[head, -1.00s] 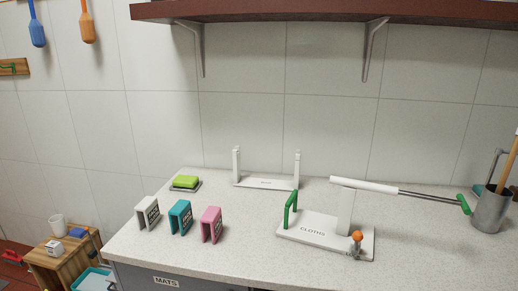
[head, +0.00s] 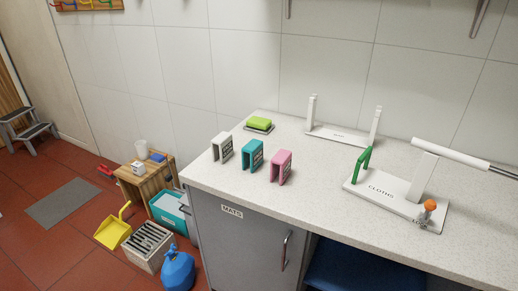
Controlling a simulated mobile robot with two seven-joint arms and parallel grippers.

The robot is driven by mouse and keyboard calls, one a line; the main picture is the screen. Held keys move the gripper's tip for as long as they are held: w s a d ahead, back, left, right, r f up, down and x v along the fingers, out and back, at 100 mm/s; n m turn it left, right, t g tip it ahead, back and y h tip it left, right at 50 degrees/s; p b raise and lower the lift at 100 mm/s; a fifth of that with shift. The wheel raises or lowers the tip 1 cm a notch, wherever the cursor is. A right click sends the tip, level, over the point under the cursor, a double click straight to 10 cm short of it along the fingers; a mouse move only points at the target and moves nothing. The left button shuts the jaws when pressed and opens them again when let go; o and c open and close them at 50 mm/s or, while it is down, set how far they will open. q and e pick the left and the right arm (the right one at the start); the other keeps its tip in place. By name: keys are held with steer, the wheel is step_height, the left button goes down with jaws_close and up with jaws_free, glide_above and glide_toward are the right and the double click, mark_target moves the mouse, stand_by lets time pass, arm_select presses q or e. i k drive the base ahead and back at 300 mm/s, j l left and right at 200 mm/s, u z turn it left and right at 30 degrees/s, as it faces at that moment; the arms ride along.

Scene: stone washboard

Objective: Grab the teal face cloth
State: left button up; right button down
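The teal face cloth (head: 252,155) stands folded on the stone worktop (head: 330,205), near its left end. It is between a white folded cloth (head: 222,148) on its left and a pink folded cloth (head: 281,167) on its right, with small gaps between them. A white stand marked CLOTHS (head: 395,193) with a green upright and an orange knob is to the right. Neither of my grippers shows in the head view.
A green sponge on a dish (head: 259,124) and a white two-post rack (head: 342,135) stand behind the cloths. The worktop in front of the cloths is clear.

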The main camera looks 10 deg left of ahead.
mark_target(251, 153)
steer(key=i+j, duration=0.1)
steer(key=j, duration=0.3)
steer(key=i+j+z, duration=0.1)
steer(key=j, duration=0.35)
steer(key=i+j, duration=0.15)
steer(key=j, duration=0.25)
steer(key=i+j+z, duration=0.1)
steer(key=j, duration=0.75)
steer(key=i+z, duration=0.05)
steer(key=i, duration=0.05)
